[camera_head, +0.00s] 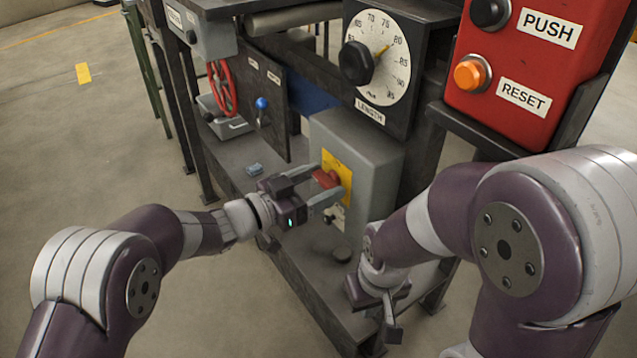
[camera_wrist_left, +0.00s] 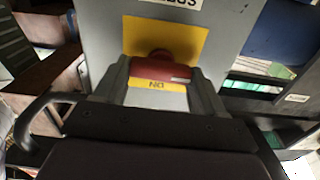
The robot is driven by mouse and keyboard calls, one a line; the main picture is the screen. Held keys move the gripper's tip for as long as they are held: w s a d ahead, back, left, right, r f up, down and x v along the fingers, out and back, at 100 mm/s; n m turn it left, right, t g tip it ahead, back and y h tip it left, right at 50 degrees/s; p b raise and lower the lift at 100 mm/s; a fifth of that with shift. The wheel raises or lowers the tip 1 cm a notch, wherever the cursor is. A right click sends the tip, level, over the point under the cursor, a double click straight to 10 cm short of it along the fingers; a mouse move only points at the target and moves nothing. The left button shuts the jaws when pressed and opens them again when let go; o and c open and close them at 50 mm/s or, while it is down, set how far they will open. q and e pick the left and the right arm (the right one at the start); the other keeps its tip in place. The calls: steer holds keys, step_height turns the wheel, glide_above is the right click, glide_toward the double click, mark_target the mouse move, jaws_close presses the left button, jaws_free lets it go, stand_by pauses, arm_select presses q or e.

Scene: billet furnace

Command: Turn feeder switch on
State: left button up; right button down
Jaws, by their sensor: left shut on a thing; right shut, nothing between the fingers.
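The feeder switch is a red handle (camera_head: 327,178) on a yellow plate (camera_head: 343,169) on the face of a grey box (camera_head: 375,150). My left gripper (camera_head: 325,187) is shut on the red handle, one finger on either side. In the left wrist view the red handle (camera_wrist_left: 163,68) lies sideways between the fingers, with a white mark at its right end. Lettering that looks like ON, upside down, shows just below it on the yellow plate (camera_wrist_left: 188,36). My right gripper (camera_head: 388,322) is shut and empty, low at the bench's front right.
A length dial (camera_head: 376,65) stands above the grey box. A red panel (camera_head: 548,95) with push and reset buttons is at upper right. A red handwheel (camera_head: 222,87) and a blue-knobbed lever (camera_head: 262,104) are further left.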

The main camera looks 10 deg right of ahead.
arm_select(q)
steer(key=m, duration=0.4)
steer(key=shift+f+m+b, duration=0.1)
steer(key=shift+m+b, duration=0.2)
steer(key=shift+b, duration=0.1)
steer(key=m+b, duration=0.1)
steer(key=m, duration=0.2)
steer(key=shift+s+f+m, duration=0.1)
steer(key=shift+m, duration=0.2)
steer(key=m+b, duration=0.3)
steer(key=m, duration=0.1)
steer(key=shift+d+f+m+b, duration=0.1)
steer(key=shift+f+m+b, duration=0.05)
steer(key=shift+m+b, duration=0.15)
steer(key=shift+s+m+b, duration=0.1)
steer(key=shift+m+b, duration=1.8)
steer(key=shift+m, duration=0.5)
steer(key=o, duration=1)
steer(key=shift+o, duration=0.2)
